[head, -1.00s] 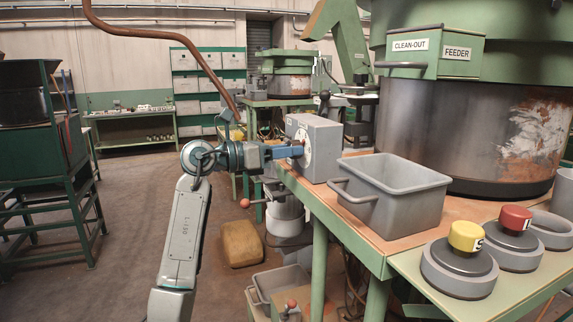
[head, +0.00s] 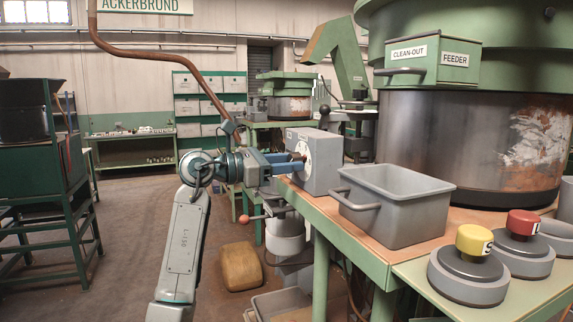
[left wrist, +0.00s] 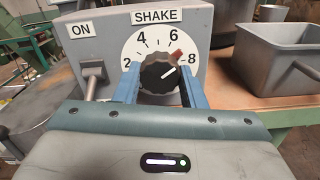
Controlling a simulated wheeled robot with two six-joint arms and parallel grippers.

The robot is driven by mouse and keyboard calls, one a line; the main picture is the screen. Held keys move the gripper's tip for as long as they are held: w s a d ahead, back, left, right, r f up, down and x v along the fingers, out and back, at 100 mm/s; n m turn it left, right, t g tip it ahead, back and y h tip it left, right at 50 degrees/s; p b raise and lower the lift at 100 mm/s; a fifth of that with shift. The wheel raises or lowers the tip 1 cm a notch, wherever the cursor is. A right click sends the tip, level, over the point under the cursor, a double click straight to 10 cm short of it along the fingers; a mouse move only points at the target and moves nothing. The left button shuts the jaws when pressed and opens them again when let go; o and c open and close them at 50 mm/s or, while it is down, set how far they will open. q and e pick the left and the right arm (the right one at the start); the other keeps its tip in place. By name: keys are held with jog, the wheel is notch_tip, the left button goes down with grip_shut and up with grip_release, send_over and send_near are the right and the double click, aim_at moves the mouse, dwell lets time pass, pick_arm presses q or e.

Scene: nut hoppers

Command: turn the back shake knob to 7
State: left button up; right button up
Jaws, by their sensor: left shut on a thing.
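The shake knob (left wrist: 157,76) is black with a white line, on a white dial (left wrist: 143,44) marked SHAKE with 2, 4, 6 and 8. The white line points up and right, roughly toward 8; its exact reading is hard to tell. A red mark (left wrist: 177,54) lies between 6 and 8. My left gripper (left wrist: 160,88) is shut on the knob, one blue finger on each side. In the head view the left gripper (head: 296,163) reaches the dial face of the grey control box (head: 325,157), its fingers covering most of the knob. My right gripper is not in view.
A switch lever (left wrist: 94,78) labelled ON sits left of the dial. A red-tipped lever (head: 244,219) sticks out below my left arm.

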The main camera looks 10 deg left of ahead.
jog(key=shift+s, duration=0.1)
pick_arm(q)
jog(key=o, duration=0.8)
jog(key=shift+o, duration=1)
jog(key=b+v, duration=0.3)
jog(key=v, duration=0.7)
jog(key=shift+s+a, duration=0.25)
jog(key=shift+a, duration=0.1)
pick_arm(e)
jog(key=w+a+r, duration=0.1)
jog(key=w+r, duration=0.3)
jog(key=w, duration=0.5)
pick_arm(q)
jog(key=shift+f, duration=0.1)
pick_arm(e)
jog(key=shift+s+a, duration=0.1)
